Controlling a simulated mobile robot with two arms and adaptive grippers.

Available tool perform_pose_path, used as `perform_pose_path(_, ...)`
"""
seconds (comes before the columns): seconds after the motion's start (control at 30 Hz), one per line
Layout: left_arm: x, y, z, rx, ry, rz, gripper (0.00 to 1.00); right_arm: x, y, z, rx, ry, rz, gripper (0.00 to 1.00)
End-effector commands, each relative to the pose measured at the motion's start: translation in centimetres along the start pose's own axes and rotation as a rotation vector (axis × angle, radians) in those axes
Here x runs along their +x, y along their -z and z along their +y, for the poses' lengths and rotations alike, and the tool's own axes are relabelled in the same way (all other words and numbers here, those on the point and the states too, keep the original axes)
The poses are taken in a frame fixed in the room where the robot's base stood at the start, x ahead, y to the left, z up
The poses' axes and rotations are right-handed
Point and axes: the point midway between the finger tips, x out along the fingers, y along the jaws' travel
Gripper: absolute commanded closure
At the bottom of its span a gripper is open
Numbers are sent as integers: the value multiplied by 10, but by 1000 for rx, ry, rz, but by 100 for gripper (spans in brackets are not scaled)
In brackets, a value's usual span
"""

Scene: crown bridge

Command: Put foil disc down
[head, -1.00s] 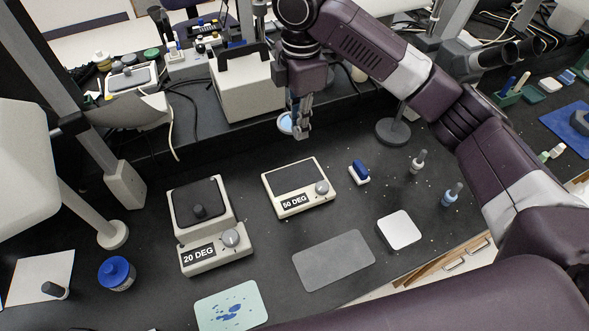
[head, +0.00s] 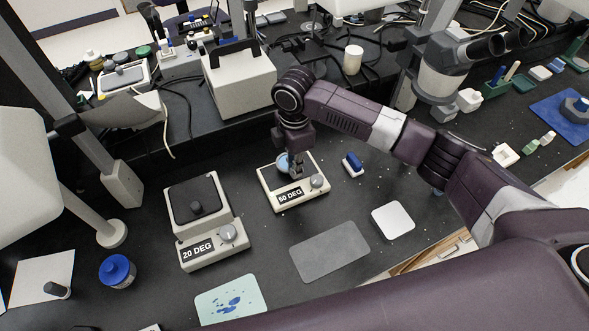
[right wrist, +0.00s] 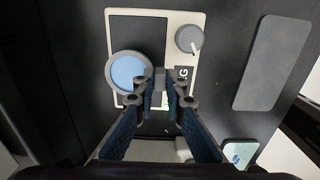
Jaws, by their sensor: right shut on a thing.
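The foil disc (right wrist: 128,71) is round, light blue with a grey rim, and my right gripper (right wrist: 160,90) is shut on its edge in the right wrist view. In the head view the disc (head: 284,164) shows beside the fingers of my right gripper (head: 297,172), over the dark top plate of the 50 DEG hotplate (head: 323,199). The hotplate (right wrist: 198,70) also shows beneath the disc in the right wrist view. I cannot tell whether the disc touches the plate. My left gripper is not in view.
The 20 DEG device (head: 222,245) with a knobbed dark plate stands to the left. A grey mat (head: 330,250), a white square pad (head: 393,220) and a blue-topped block (head: 353,163) lie nearby. A microscope (head: 450,70) stands at the back right.

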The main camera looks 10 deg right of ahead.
Motion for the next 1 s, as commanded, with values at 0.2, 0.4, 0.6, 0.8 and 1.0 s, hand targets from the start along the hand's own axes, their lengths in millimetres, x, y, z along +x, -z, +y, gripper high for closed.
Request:
perform_pose_path(0.2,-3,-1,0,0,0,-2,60,23,0,0,1,0,0,100)
perform_pose_path(0.4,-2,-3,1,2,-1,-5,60,23,0,0,0,-2,0,100)
perform_pose_path(0.6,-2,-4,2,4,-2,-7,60,26,0,1,0,-2,1,85)
perform_pose_path(0.8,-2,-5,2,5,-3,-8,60,26,0,0,0,-1,0,72)
perform_pose_path(1.0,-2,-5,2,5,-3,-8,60,25,0,0,0,-2,0,72)
